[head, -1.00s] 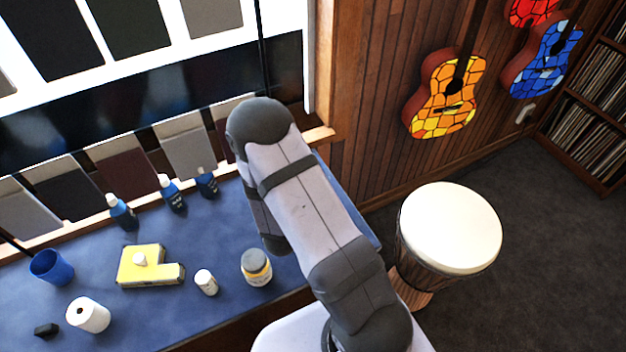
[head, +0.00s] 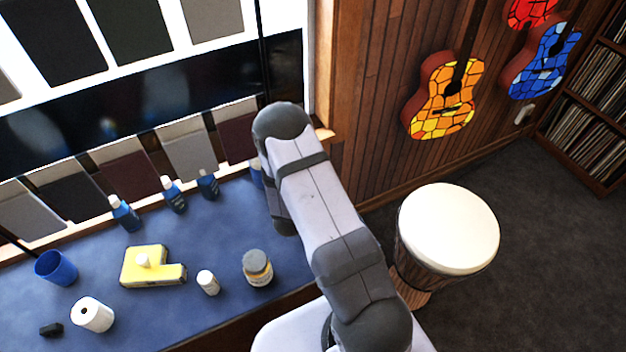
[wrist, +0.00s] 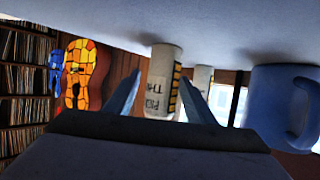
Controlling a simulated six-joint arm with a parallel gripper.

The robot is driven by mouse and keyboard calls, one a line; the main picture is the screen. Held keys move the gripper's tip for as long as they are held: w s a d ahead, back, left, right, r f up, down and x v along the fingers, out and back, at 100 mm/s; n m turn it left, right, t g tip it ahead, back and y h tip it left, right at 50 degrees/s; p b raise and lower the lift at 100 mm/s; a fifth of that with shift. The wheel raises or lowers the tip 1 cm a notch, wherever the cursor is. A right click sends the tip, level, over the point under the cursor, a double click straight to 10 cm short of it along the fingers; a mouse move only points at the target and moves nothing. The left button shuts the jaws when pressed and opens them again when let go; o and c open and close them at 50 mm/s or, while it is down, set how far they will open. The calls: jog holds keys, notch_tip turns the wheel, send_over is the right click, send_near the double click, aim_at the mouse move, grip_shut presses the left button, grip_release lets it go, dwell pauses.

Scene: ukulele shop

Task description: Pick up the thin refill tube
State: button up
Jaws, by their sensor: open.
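In the wrist view, which appears upside down, a white tube (wrist: 162,74) with black lettering reading "PICK TH…" and a yellow and black stripe stands on the blue table (wrist: 80,28). It lies in line with the gap between the fingers of my gripper (wrist: 160,82), which is open. I cannot tell how far the tube is from the fingers, and nothing shows as gripped. A second white cylinder (wrist: 203,77) stands behind it to the right. In the head view my arm hides the gripper and the tube.
A blue mug (wrist: 280,105) stands close on the right in the wrist view. The head view shows a small white bottle (head: 208,283), a jar (head: 257,268), a yellow block (head: 150,268), a white roll (head: 92,315) and blue bottles (head: 173,195). A drum (head: 448,230) stands off the table.

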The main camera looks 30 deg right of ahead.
jog(key=shift+w+d+f, duration=0.1)
jog(key=shift+w+d, duration=0.05)
jog(key=shift+c, duration=0.6)
jog(key=c, duration=1)
jog(key=shift+c, duration=0.2)
notch_tip(320, 180, up, 10)
